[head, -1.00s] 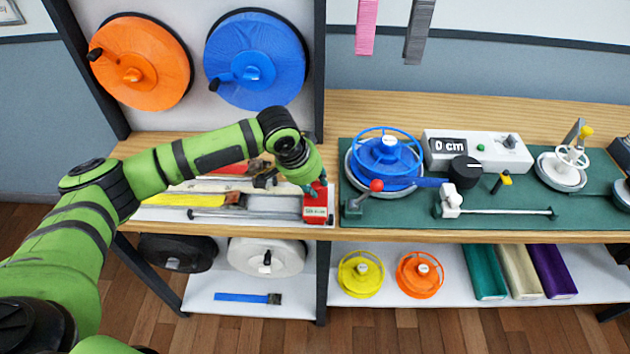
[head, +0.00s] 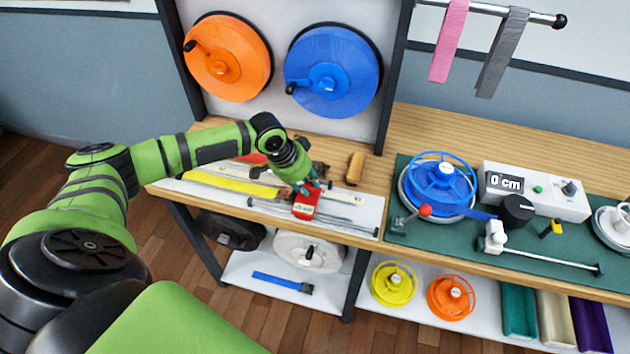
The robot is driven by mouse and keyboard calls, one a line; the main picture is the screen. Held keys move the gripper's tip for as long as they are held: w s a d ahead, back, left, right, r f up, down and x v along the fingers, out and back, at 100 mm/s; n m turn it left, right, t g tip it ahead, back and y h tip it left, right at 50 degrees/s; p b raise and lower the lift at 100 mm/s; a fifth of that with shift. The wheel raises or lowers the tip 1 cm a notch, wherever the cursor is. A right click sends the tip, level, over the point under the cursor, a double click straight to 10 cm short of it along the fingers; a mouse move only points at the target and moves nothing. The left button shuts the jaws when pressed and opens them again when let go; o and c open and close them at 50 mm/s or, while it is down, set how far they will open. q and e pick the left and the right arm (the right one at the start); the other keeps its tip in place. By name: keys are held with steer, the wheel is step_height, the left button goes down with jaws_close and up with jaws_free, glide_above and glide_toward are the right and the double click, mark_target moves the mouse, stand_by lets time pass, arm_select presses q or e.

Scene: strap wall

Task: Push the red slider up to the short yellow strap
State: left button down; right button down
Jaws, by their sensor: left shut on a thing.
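The red slider (head: 305,206), with a white label, sits on a thin metal rail along the front of the white board (head: 367,213). My left gripper (head: 309,188) is shut on the top of the red slider. The yellow strap (head: 228,184) lies flat on the board to the left, behind the rail. Its right end, near a brownish piece, is a short way left of the slider, with a gap visible. My gripper and wrist hide part of the board behind the slider. My right gripper is not in view.
The rail (head: 265,206) runs clear to the left of the slider. A wooden block (head: 355,168) lies behind the board. A green mat (head: 400,237) with a blue reel (head: 440,185) lies to the right. A dark post (head: 394,80) stands behind.

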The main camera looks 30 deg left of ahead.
arm_select(q)
steer(key=shift+w+a+r, duration=0.1)
steer(key=shift+a, duration=0.05)
steer(key=c, duration=1)
jaws_free()
steer(key=v, duration=1.2)
